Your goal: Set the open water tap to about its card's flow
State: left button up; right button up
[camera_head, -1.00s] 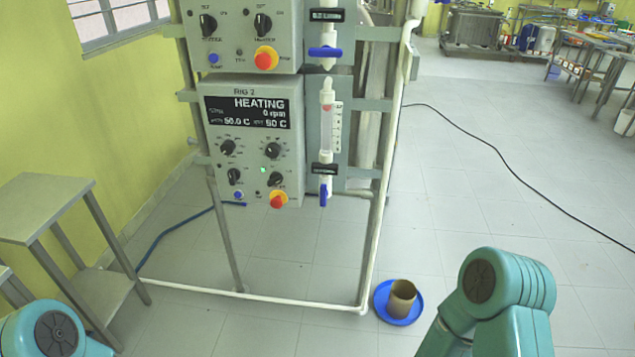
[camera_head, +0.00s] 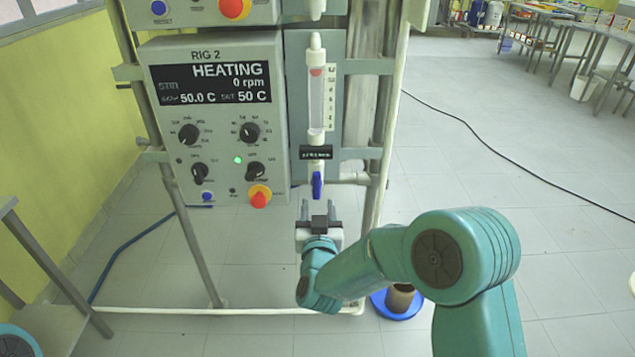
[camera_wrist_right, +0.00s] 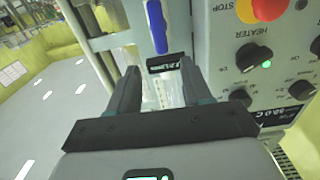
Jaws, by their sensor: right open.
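The water tap's blue handle (camera_head: 317,185) hangs pointing down below a flow tube (camera_head: 316,105) on rig 2. It also shows in the right wrist view (camera_wrist_right: 157,26). A red float (camera_head: 316,72) sits near the top of the tube, beside a white scale (camera_head: 331,95). A black label (camera_head: 316,153) is between tube and handle; its text is too small to read. My right gripper (camera_head: 318,207) is open and empty just below the handle, with its fingers (camera_wrist_right: 157,70) pointing toward it, seemingly not touching. My left gripper is out of view.
The control box (camera_head: 215,115) reads HEATING, 0 rpm, 50.0 C. Its red stop button (camera_head: 259,196) is close left of the handle. A frame post (camera_head: 385,130) stands to the right. A blue dish (camera_head: 397,304) with a brown pot is on the floor, partly behind my right arm.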

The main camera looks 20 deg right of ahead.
aim_at(317, 181)
jog(key=x, duration=1)
jog(key=shift+r+p, duration=0.15)
jog(key=shift+p, duration=0.15)
jog(key=shift+w+d, duration=0.2)
jog(key=shift+w, duration=0.5)
jog(key=shift+s, duration=0.1)
grip_shut()
